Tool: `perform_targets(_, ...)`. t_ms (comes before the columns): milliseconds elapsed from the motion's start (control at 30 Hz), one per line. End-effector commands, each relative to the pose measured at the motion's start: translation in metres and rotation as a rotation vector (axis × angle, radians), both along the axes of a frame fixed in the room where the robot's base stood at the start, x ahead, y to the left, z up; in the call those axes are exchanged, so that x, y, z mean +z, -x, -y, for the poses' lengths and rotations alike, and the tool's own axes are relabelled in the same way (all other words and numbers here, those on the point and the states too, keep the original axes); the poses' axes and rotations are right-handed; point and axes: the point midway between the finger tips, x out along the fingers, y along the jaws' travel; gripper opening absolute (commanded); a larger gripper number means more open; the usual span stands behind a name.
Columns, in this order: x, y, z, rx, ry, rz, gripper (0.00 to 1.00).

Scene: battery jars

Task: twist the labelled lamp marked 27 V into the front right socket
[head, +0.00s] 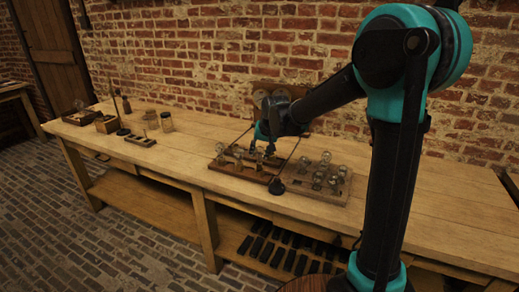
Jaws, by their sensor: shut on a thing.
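My gripper (263,143) is low over the dark wooden board (232,170) in the middle of the bench, near its right half. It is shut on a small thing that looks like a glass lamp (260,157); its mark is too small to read. Other lamps stand on this board, among them one at the left (220,151) and one beside it (238,156). The sockets are too small to make out, and my gripper hides part of the board. I cannot tell whether the held lamp touches a socket.
A second wooden board (343,190) with several glass lamps stands close to the right. A small dark knob-like thing (277,186) lies between the boards. Jars (166,122), a small rack (140,140) and boxes (107,124) stand at the left. Bench top right of the boards is clear.

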Motion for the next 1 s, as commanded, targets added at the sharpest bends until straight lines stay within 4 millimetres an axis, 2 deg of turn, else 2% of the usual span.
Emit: perform_targets(1000,-0.013,0.0,0.0,0.0,0.0,0.0,0.12)
